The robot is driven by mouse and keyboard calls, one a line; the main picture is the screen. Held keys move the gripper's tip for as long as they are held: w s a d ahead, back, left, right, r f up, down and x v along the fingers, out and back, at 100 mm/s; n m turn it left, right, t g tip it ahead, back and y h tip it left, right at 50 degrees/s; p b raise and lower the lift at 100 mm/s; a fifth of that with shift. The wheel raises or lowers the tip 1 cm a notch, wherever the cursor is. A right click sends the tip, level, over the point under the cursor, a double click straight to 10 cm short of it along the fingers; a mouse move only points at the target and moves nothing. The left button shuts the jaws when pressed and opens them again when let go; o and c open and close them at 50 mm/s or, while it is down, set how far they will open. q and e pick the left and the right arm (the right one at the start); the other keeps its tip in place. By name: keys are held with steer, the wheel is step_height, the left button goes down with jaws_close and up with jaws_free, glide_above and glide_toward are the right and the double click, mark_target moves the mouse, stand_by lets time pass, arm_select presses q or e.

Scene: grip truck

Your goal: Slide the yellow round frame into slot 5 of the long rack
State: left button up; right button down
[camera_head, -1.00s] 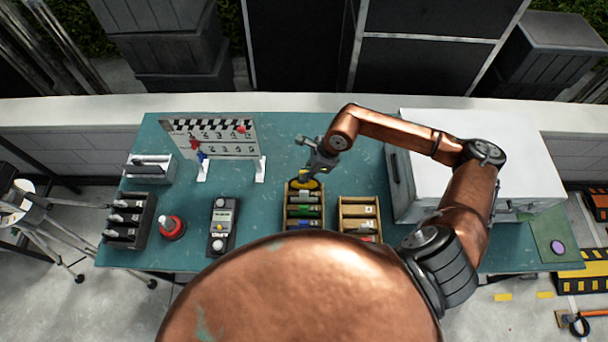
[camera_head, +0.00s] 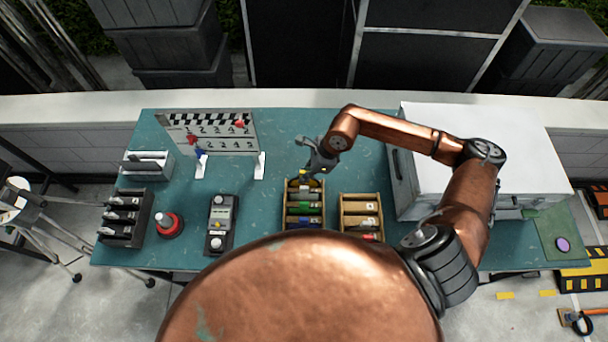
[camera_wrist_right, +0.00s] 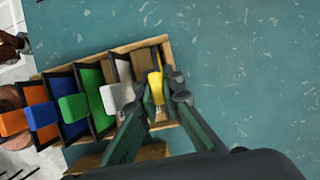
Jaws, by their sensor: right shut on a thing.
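The long rack (camera_head: 284,212) is a wooden box of slots in the middle of the table; it also shows in the right wrist view (camera_wrist_right: 152,42). It holds frames with orange (camera_wrist_right: 13,121), blue (camera_wrist_right: 42,114), green (camera_wrist_right: 72,107) and white (camera_wrist_right: 116,97) tabs. The yellow frame (camera_wrist_right: 156,88) is at the rack's far end, past the white one, with its yellow tab showing. My right gripper (camera_head: 309,172) is shut on that tab, just above the rack. The frame's lower part is hidden by the rack and fingers. My left gripper is not in view.
A second wooden rack (camera_head: 344,215) stands just right of the long rack. A large white-topped case (camera_head: 475,150) is further right. A remote-like panel (camera_head: 221,222), a red button (camera_head: 168,223) and a numbered board (camera_head: 225,133) are to the left.

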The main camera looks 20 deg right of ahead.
steer(key=shift+f+b, duration=0.3)
steer(key=shift+f, duration=0.15)
steer(key=c, duration=2)
jaws_free()
steer(key=shift+d+r, duration=0.1)
steer(key=shift+r, duration=0.05)
steer(key=v, duration=1.1)
steer(key=shift+r, duration=0.4)
